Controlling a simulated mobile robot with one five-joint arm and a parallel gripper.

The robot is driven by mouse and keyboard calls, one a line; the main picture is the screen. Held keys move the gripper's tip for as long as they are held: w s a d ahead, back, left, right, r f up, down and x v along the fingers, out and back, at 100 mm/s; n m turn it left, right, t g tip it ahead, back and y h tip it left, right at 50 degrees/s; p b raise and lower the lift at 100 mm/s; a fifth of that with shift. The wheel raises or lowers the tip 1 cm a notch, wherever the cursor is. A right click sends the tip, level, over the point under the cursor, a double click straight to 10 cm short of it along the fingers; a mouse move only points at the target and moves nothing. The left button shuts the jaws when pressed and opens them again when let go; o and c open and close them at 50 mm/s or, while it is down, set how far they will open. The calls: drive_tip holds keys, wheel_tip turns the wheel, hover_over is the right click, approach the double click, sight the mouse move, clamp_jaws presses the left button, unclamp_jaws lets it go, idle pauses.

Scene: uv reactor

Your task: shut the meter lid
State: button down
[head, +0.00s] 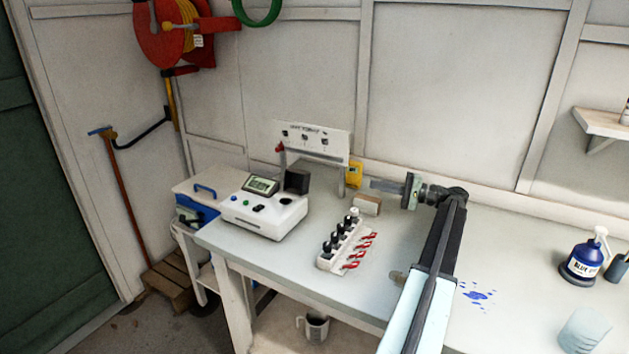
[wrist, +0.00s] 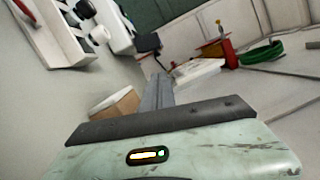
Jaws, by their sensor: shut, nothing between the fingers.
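The meter (head: 262,215) is a white box with a small screen on the left part of the bench. Its dark lid (head: 297,180) stands raised at the back right of the meter, so it is open. My gripper (head: 375,185) is shut and empty, to the right of the meter and lid, apart from both and pointing left toward them. In the wrist view, the shut fingers (wrist: 158,92) point away from the camera. The white meter body (wrist: 115,25) and dark lid (wrist: 148,43) show beyond them, partly cut off at the top.
A sign board (head: 312,140) stands on posts behind the lid. A blue spill (head: 478,295) and blue bottle (head: 583,260) are at right.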

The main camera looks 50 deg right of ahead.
drive_tip(key=shift+w+a+r, duration=0.1)
drive_tip(key=shift+w+a, duration=0.05)
drive_tip(key=shift+w, duration=0.15)
drive_tip(key=p, duration=0.1)
approach(299, 181)
drive_tip(key=w+r, duration=0.1)
drive_tip(key=w, duration=0.1)
drive_tip(key=w+r, duration=0.2)
drive_tip(key=shift+w+a+r, duration=0.1)
drive_tip(key=shift+w+r, duration=0.05)
drive_tip(key=shift+w, duration=0.05)
drive_tip(key=shift+a, duration=0.1)
